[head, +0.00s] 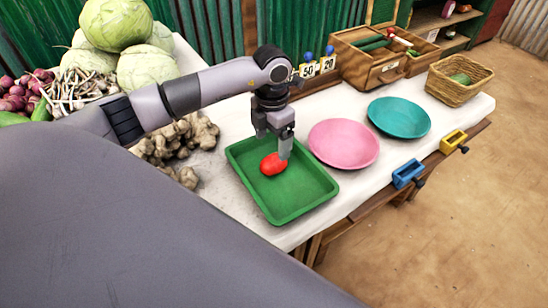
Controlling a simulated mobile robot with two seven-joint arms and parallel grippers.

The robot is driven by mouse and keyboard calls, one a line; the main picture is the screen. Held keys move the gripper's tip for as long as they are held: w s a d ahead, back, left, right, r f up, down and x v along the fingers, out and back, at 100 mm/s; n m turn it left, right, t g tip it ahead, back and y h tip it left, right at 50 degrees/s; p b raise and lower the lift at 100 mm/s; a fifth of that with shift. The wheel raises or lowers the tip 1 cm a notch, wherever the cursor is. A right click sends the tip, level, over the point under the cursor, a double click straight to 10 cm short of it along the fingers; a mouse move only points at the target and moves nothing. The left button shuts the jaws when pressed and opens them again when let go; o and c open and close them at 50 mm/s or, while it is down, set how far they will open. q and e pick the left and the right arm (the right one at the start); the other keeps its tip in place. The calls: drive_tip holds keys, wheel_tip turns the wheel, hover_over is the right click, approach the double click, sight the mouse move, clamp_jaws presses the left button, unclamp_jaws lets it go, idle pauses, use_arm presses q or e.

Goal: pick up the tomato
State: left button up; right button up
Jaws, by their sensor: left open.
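The red tomato (271,166) lies in the green tray (287,213) on the white table. My left gripper (279,152) points down over the tray, right at the tomato. Its fingers are open, and one finger shows just to the right of the tomato and partly overlaps it. I cannot tell whether the fingers touch the tomato. My right gripper is not in the head view.
A pink plate (343,145) and a teal plate (399,117) lie right of the tray. A wicker basket (459,80) and a wooden box (373,62) stand behind. Ginger (181,140), cabbages (146,69) and onions (22,92) fill the left.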

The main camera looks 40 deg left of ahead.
sight(274, 158)
use_arm(q)
drive_tip(key=f, duration=0.6)
drive_tip(key=shift+s+d+f, duration=0.1)
drive_tip(key=shift+s+d, duration=0.05)
drive_tip(key=shift+d, duration=0.2)
drive_tip(key=c, duration=1.2)
